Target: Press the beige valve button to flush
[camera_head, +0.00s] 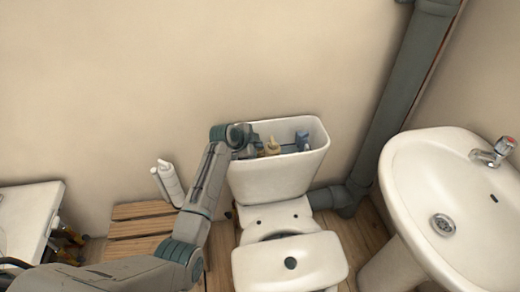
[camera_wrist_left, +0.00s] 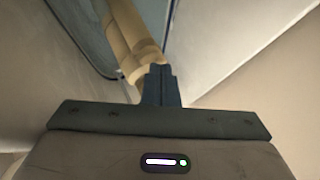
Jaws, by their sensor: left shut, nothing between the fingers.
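The beige valve (camera_head: 272,146) stands inside the open toilet tank (camera_head: 280,180), to the left of a blue fitting (camera_head: 302,141). My left gripper (camera_head: 259,150) reaches into the tank from the left, close beside the beige valve. In the left wrist view the gripper's fingers (camera_wrist_left: 160,72) are shut and empty, with their tips at the near end of the beige valve (camera_wrist_left: 130,38). The tips overlap it in the picture; I cannot tell whether they touch. The button's top is not clearly seen. My right gripper is not in view.
A sink (camera_head: 420,180) and a thick grey pipe (camera_head: 405,80) stand to the right. A wooden slatted stand (camera_head: 140,228) and white bottles (camera_head: 168,183) are at the left.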

